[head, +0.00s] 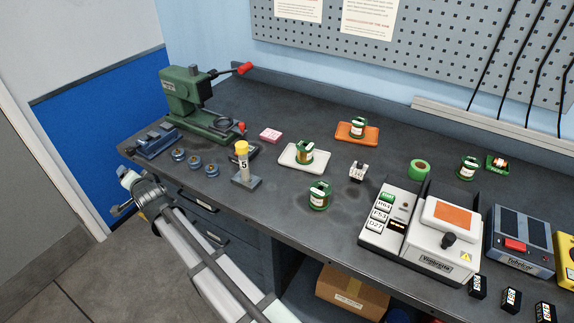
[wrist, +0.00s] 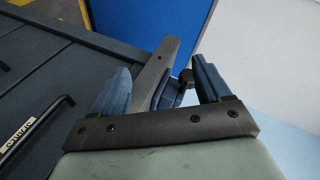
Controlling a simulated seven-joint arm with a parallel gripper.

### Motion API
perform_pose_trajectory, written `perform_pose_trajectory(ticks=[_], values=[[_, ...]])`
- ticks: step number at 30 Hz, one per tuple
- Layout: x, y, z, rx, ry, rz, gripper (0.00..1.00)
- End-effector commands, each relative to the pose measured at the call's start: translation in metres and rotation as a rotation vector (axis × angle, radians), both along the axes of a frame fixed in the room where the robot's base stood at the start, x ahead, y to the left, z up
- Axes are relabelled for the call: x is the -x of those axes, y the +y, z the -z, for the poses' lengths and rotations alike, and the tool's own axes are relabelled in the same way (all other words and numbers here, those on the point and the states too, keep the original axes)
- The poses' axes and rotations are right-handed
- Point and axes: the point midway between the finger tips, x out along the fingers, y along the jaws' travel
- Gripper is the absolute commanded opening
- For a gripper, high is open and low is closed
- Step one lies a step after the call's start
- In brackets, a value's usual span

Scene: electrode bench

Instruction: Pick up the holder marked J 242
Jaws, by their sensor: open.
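Several green holders with copper-coloured bodies and white labels stand on the bench in the head view. One holder (head: 305,152) is on a white tray, one (head: 320,195) is on the bare bench in front, one (head: 357,127) is on an orange tray, and one (head: 467,168) is at the right. The labels are too small to read, so I cannot tell which is J 242. My gripper (wrist: 161,75) is open and empty in the wrist view, with its blue fingers apart. My arm reaches up past the bench's front left edge, away from the holders.
A green press (head: 192,105) stands at the back left. A yellow-capped post marked 5 (head: 242,165) is near the front edge. A white tray (head: 287,161) and an orange tray (head: 344,135) hold holders. A white machine (head: 443,245) fills the right.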

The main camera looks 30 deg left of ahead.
Motion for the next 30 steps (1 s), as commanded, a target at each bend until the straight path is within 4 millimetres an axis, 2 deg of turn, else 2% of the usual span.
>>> perform_pose_trajectory(ticks=[1, 6, 9, 14, 17, 20, 24, 30], values=[[-0.017, 0.007, -0.023, -0.029, -0.076, 0.001, 0.77], [-0.072, 0.006, -0.083, -0.078, -0.271, 0.026, 0.77], [-0.107, -0.005, -0.104, -0.076, -0.309, 0.062, 0.77], [-0.164, -0.036, -0.123, -0.045, -0.278, 0.141, 0.77], [-0.204, -0.064, -0.128, -0.012, -0.209, 0.206, 0.77], [-0.246, -0.102, -0.128, 0.028, -0.1, 0.288, 0.77], [-0.298, -0.163, -0.125, 0.083, 0.087, 0.412, 0.77], [-0.352, -0.256, -0.12, 0.143, 0.365, 0.583, 0.77]])
